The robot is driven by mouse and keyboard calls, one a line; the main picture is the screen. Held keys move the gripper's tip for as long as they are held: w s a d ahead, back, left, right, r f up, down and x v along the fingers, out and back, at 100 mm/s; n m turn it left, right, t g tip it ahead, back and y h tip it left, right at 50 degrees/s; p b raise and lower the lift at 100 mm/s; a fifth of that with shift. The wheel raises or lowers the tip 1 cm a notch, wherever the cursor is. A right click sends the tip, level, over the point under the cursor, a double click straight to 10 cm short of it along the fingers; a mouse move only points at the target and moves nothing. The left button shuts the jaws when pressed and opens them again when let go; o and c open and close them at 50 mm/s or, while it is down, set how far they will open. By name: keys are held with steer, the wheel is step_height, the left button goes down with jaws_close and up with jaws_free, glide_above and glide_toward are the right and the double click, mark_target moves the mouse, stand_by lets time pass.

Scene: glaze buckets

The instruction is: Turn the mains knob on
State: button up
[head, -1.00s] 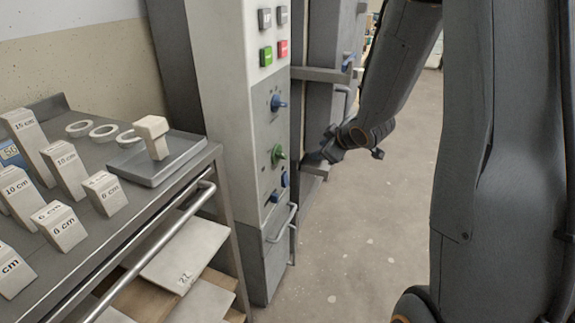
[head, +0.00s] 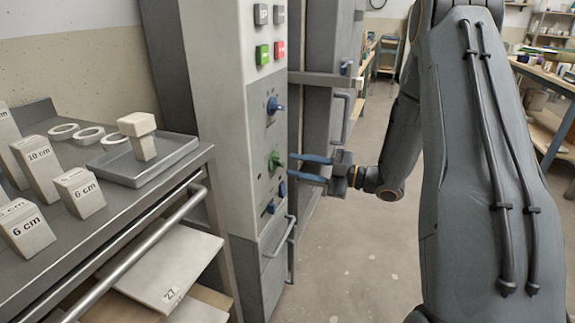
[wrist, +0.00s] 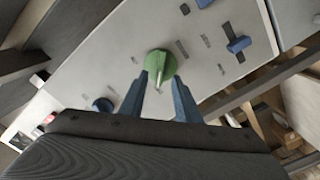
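A green knob (head: 275,160) sits on the grey front panel of the tall cabinet; it also shows in the wrist view (wrist: 158,66) with a pale pointer line. A blue knob (head: 274,105) sits above it on the same panel. The panel lettering is too small to read, so I cannot tell which knob is labelled mains. My gripper (head: 290,165) is open with blue fingers pointing at the panel, just right of the green knob. In the wrist view my gripper (wrist: 160,82) has its fingertips on either side of the green knob; contact is not clear.
Blue sliders (head: 269,207) sit below the green knob. Green (head: 262,54) and red (head: 279,50) buttons are above. A cabinet handle (head: 277,238) sticks out lower down. A bench (head: 120,223) with labelled blocks and a tray (head: 181,153) stands left.

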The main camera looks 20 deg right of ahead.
mark_target(282, 163)
steer(key=shift+x, duration=1.95)
jaws_close()
